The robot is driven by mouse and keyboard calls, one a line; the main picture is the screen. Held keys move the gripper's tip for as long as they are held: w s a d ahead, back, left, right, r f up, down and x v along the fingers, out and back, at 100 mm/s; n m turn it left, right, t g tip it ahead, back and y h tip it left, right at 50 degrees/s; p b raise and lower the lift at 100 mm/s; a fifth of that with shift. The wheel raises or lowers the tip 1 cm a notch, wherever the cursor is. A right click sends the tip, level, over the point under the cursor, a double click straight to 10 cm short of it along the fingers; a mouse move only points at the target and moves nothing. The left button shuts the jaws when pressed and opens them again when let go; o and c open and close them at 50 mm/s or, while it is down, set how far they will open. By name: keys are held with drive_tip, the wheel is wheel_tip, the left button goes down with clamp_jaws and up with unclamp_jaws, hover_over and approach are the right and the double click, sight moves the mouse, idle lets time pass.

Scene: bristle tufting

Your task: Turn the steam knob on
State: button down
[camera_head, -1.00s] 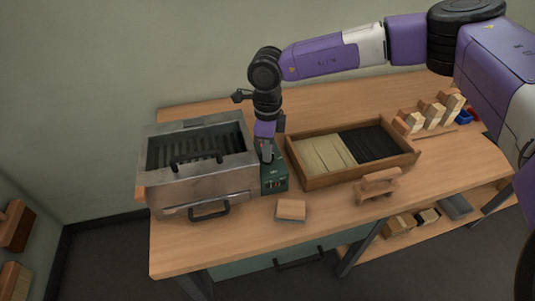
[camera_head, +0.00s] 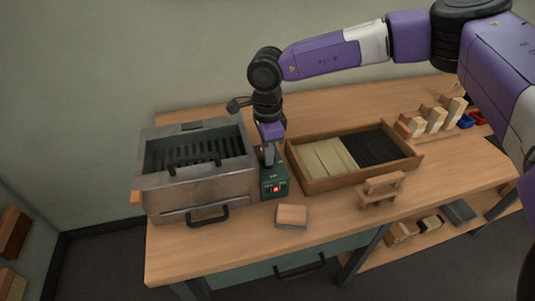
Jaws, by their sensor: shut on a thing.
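A dark green control box (camera_head: 273,186) stands on the bench against the right side of the metal steam box (camera_head: 196,182). A small red-orange light shows on the front of the green box. My gripper (camera_head: 267,158) points down at the top of the green box, its fingers shut. The steam knob itself is hidden by the fingers, which seem to be closed on it. The steam box has a slatted dark inside and black handles on its top and front.
A wooden tray (camera_head: 307,179) with pale and black bristle bundles sits just right of the green box. A block brush (camera_head: 292,215) and a small wooden stand (camera_head: 381,190) lie in front. Wooden blocks (camera_head: 436,117) stand at the back right. The bench's front left is clear.

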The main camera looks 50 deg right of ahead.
drive_tip(key=c, duration=1.5)
unclamp_jaws()
drive_tip(key=shift+o, duration=0.2)
drive_tip(key=shift+r, duration=3.95)
